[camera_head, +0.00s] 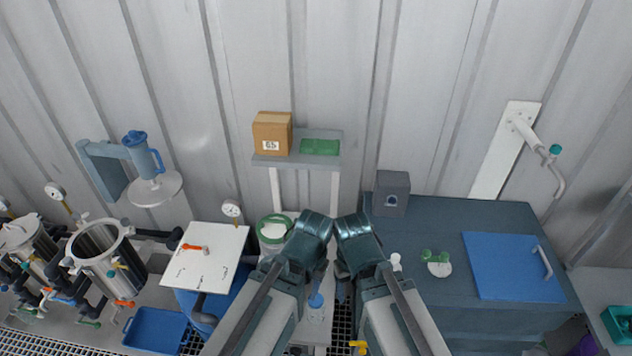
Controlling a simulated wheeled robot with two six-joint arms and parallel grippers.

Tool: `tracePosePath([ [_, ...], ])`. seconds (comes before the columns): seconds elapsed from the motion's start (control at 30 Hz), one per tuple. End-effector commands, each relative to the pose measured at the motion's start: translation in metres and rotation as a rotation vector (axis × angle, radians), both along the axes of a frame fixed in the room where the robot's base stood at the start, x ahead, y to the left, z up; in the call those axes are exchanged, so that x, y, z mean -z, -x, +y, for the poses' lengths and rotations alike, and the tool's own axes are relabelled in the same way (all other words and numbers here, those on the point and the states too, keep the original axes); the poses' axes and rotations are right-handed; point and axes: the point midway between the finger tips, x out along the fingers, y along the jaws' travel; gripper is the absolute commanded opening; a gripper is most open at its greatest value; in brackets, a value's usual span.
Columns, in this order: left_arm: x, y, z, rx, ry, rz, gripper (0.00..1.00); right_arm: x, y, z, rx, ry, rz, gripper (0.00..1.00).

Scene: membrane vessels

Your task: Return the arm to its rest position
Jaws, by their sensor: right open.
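My two arms come up from the bottom edge, side by side, and bend at teal joints near the middle of the view. My right gripper (343,287) shows only in small part, as dark teal pieces in the gap between the arms. It is open, and I see nothing held in it. My left gripper cannot be made out; my left arm's links cover that area.
A dark bench (450,225) at right bears a grey box (392,193), a green-and-white item (438,264) and a blue panel (513,267). A shelf (297,161) holds a carton (271,133) and a green pack (320,146). Steel vessels (105,258) and a white board (206,258) stand left.

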Motion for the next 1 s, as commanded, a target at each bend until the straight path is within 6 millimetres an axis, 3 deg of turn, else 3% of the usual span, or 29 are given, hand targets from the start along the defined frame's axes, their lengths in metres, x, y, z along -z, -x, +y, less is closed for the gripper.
tracePosePath([
  [0.53, 0.149, -0.001, 0.000, 0.009, -0.001, -0.002, 0.47, 0.149, -0.001, 0.000, -0.008, 0.002, -0.002, 0.72],
  [0.67, 0.160, -0.001, 0.000, 0.010, -0.002, -0.003, 0.47, 0.160, -0.001, 0.000, -0.009, 0.002, -0.003, 0.72],
  [1.0, 0.156, -0.001, 0.000, 0.010, -0.002, -0.003, 0.47, 0.156, -0.001, 0.000, -0.009, 0.002, -0.002, 0.72],
])
